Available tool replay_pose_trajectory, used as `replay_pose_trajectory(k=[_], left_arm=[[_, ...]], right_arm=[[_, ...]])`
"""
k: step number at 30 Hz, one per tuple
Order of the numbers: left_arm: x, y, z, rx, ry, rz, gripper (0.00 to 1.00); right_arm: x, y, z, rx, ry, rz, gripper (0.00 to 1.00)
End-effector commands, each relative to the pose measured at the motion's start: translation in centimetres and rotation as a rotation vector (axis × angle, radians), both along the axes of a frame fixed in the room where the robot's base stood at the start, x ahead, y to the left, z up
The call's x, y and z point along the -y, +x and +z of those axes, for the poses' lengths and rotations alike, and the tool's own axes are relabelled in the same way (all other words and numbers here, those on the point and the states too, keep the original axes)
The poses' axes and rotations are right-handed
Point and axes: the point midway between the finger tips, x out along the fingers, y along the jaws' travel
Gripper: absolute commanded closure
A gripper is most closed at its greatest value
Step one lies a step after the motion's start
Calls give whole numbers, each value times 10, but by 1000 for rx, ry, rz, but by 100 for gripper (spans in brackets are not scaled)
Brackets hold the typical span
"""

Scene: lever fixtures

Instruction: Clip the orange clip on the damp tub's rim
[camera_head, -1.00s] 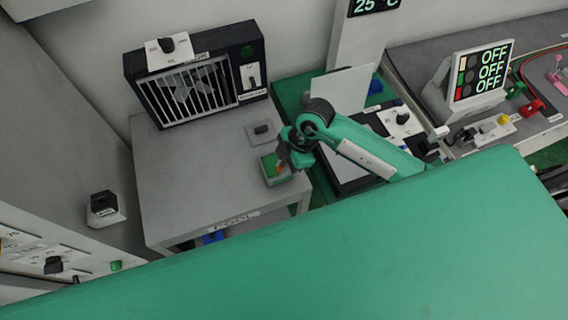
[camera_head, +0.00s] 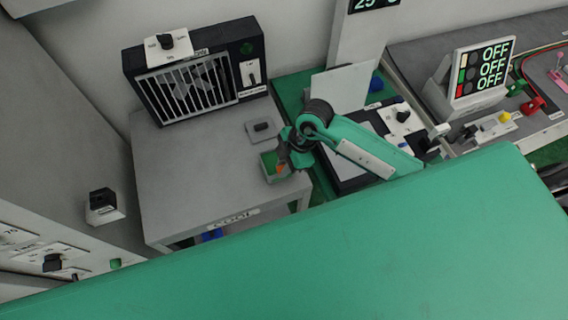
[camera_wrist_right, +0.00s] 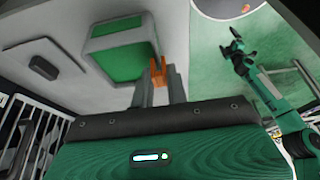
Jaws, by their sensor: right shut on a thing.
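The tub (camera_head: 270,170) is a small grey box with green inside, at the right front part of the grey table; it also shows in the right wrist view (camera_wrist_right: 97,70). My right gripper (camera_head: 288,166) is at the tub's right side. In the right wrist view my right gripper (camera_wrist_right: 158,75) is shut on the orange clip (camera_wrist_right: 157,66), which stands between the fingertips close to the tub's rim. I cannot tell whether the clip touches the rim. In the head view the clip (camera_head: 280,169) is a small orange spot at the rim.
The grey table (camera_head: 190,175) bears a small plate with a black knob (camera_head: 261,128) behind the tub and a black grilled fan box (camera_head: 195,75) at the back. The table's left part is clear.

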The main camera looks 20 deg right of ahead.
Motion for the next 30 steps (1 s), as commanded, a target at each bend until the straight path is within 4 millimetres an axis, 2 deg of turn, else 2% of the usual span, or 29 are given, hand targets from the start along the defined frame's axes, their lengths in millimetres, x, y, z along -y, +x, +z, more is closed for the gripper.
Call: replay_pose_trajectory(k=[24,25,27,29,30], left_arm=[[0,0,-3,0,0,0,1],[0,0,-3,0,0,0,1],[0,0,-3,0,0,0,1],[0,0,-3,0,0,0,1],[0,0,-3,0,0,0,1]], right_arm=[[0,0,-12,0,0,1,100],[0,0,-12,0,0,0,83],[0,0,-12,0,0,0,69],[0,0,-12,0,0,0,60],[0,0,-12,0,0,0,60]])
